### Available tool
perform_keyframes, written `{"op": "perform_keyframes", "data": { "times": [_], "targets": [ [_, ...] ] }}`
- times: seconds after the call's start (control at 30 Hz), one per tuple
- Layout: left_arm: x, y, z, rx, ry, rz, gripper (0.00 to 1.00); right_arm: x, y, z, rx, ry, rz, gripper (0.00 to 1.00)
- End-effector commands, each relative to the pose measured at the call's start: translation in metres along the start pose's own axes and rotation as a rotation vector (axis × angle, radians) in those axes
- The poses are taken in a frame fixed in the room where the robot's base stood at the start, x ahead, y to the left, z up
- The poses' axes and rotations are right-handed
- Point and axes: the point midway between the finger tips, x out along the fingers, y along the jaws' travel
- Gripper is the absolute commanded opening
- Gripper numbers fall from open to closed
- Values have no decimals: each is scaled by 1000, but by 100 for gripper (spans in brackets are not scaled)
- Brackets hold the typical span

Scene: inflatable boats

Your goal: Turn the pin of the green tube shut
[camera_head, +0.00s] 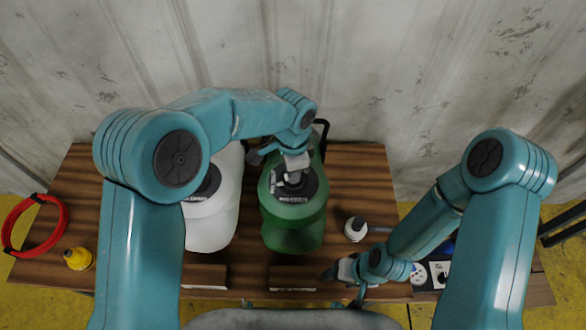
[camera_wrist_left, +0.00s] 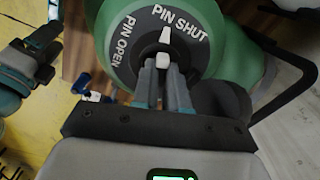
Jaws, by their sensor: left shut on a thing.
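The green tube (camera_head: 293,225) stands on the wooden table, right of the white tube. The left wrist view shows its green top (camera_wrist_left: 232,22) with a dark dial plate (camera_wrist_left: 122,75) marked PIN SHUT and PIN OPEN. The pale pin (camera_wrist_left: 165,37) points up in that view, toward the PIN SHUT lettering. My left gripper (camera_head: 293,172) is over the top of the green tube, and its fingers (camera_wrist_left: 164,72) are shut on the pin. My right gripper (camera_head: 343,272) is low at the table's front, right of the green tube; its jaw opening is unclear.
The white tube (camera_head: 212,225) stands close on the left. A red hose ring (camera_head: 63,232) and a yellow object (camera_head: 78,258) lie at the left. A white-ended object (camera_head: 355,228) lies right of the green tube. The table (camera_head: 365,165) has bare room behind that object.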

Motion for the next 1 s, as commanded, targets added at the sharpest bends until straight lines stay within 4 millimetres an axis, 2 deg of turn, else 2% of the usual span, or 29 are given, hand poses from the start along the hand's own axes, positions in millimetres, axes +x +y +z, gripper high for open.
{"op": "perform_keyframes", "data": {
  "times": [0.4, 1.0],
  "targets": [
    [-3, -3, 1, 244, -1, -4, 0, -4, -2, 0, 0, 0, 0, 64],
    [-4, -4, 1, 307, 0, -7, 0, -5, -2, 0, 0, 0, 0, 64]
  ]
}}
